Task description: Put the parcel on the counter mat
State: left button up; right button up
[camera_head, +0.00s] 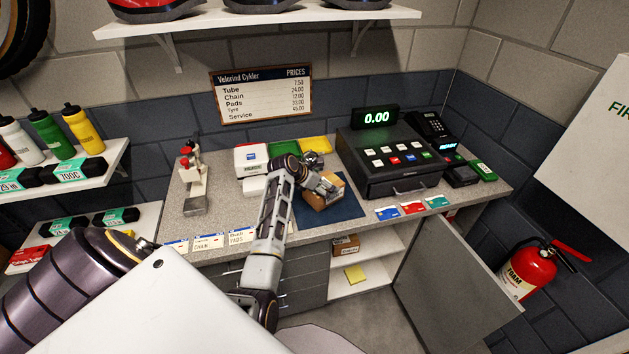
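The parcel (334,198), a small brown cardboard box, is at the dark blue counter mat (345,213), over its upper middle. Whether it rests flat on the mat or is slightly above it is hard to tell. My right gripper is not in view.
A black cash register (392,160) stands right of the mat. Below, an open cabinet door (447,270) swings out beside a shelf with another brown box (345,245). The mat's front is clear.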

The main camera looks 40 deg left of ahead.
pick_arm(q)
jog(key=shift+v, duration=1.15)
jog(key=b+v, duration=0.1)
jog(key=v, duration=0.8)
jog(key=shift+s+r, duration=0.25)
